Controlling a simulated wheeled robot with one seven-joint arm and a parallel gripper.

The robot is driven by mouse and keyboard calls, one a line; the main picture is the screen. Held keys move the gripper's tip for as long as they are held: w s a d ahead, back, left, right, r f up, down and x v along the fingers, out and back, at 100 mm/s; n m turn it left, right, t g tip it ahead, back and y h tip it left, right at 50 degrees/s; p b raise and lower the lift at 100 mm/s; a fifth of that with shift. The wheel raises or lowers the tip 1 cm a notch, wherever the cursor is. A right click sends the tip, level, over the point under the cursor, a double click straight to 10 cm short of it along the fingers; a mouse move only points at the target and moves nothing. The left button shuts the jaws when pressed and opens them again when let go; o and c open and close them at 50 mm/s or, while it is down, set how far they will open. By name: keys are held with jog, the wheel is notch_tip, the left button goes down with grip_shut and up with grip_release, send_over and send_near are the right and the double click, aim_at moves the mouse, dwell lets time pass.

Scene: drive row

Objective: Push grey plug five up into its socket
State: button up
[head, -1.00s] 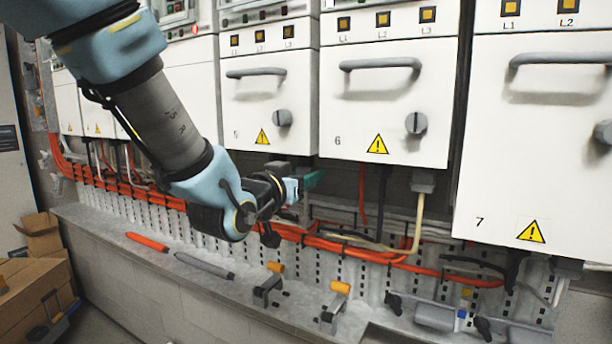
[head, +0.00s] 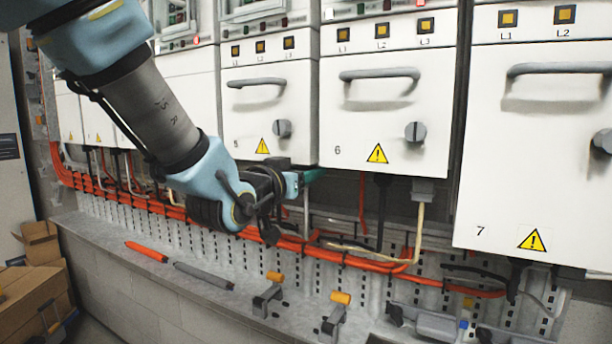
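Drive unit 5 (head: 268,110) is a white cabinet with a grey handle, a knob and a warning triangle. My gripper (head: 310,177) is close under its lower right edge, pointing right, with teal fingertips partly showing. My wrist covers most of the space below unit 5. Grey plug five and its socket are not clearly visible; they are hidden behind or at my gripper. A thin pale grey cable (head: 306,212) hangs straight down just below the fingertips. I cannot tell whether the fingers are shut on anything.
Drive unit 6 (head: 385,120) is to the right, with a grey plug (head: 422,190) and cream cable beneath. Drive unit 7 (head: 535,150) stands farther right. Orange cables (head: 370,256) run along the slotted panel. The ledge below holds an orange marker (head: 147,251) and a grey marker (head: 203,275).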

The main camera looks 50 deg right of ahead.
jog(key=o, duration=0.3)
jog(key=shift+o, duration=0.2)
jog(key=shift+a, duration=0.1)
jog(key=b+v, duration=0.3)
jog(key=v, duration=0.7)
jog(key=shift+a+b, duration=0.3)
jog(key=shift+b, duration=0.05)
jog(key=w+a+f+n+t+y, duration=0.3)
jog(key=w+a+f+n+y, duration=0.6)
jog(key=w+a+f, duration=0.85)
jog(key=s+a+f+n+g+y, duration=0.1)
jog(key=a+f+g+y, duration=0.1)
jog(key=a, duration=0.6)
jog(key=s+a+f+n+g+y, duration=0.1)
jog(key=a+f+n+g+y, duration=0.1)
jog(key=a, duration=0.6)
jog(key=s+a+f+n+g+y, duration=0.1)
jog(key=a+f+y, duration=0.3)
jog(key=a, duration=0.4)
jog(key=shift+s+a+f+n+g, duration=0.4)
jog(key=shift+s+f+g, duration=0.1)
jog(key=shift+s+f, duration=0.15)
